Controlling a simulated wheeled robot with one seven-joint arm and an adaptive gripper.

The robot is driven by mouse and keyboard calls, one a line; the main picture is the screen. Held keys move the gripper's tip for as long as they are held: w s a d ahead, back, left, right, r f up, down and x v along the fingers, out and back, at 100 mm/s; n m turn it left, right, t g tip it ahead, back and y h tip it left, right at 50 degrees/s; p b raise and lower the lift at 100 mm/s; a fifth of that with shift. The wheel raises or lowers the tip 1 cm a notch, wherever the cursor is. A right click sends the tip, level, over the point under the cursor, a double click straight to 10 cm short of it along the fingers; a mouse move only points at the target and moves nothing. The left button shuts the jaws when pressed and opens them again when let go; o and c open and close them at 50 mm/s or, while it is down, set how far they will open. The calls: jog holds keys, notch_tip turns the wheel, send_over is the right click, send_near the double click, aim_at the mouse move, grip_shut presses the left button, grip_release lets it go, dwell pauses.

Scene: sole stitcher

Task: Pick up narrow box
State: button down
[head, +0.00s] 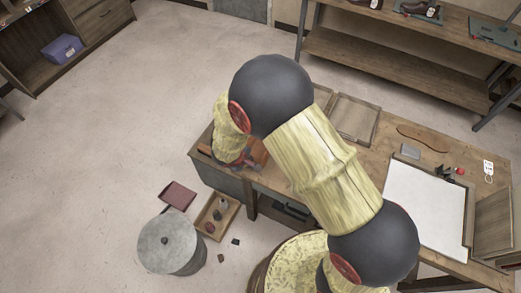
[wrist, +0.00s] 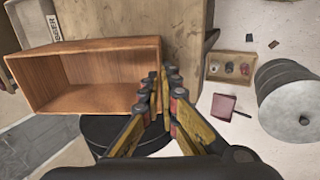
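An open-topped orange-brown wooden box (wrist: 90,100), which I take to be the narrow box, fills the left of the wrist view and looks empty. In the head view a part of it (head: 258,153) shows at the table's left end, mostly hidden by my arm. My gripper (wrist: 161,82) is at the box's right end wall, one finger on each side. The fingers are close together with the wall between them and look shut on it. The gripper (head: 234,160) is largely covered in the head view. Whether the box's underside touches the table is hidden.
The wooden table (head: 395,125) carries a shallow tray (head: 353,118), a white sheet (head: 425,205) and small parts. On the floor beside it are a grey lidded bin (head: 170,245), a small tray (head: 217,232) and a dark red item (head: 178,195). The floor at left is clear.

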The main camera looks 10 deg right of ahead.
jog(key=shift+r, duration=0.15)
notch_tip(320, 180, up, 6)
jog(key=p, duration=0.4)
dwell(0.6)
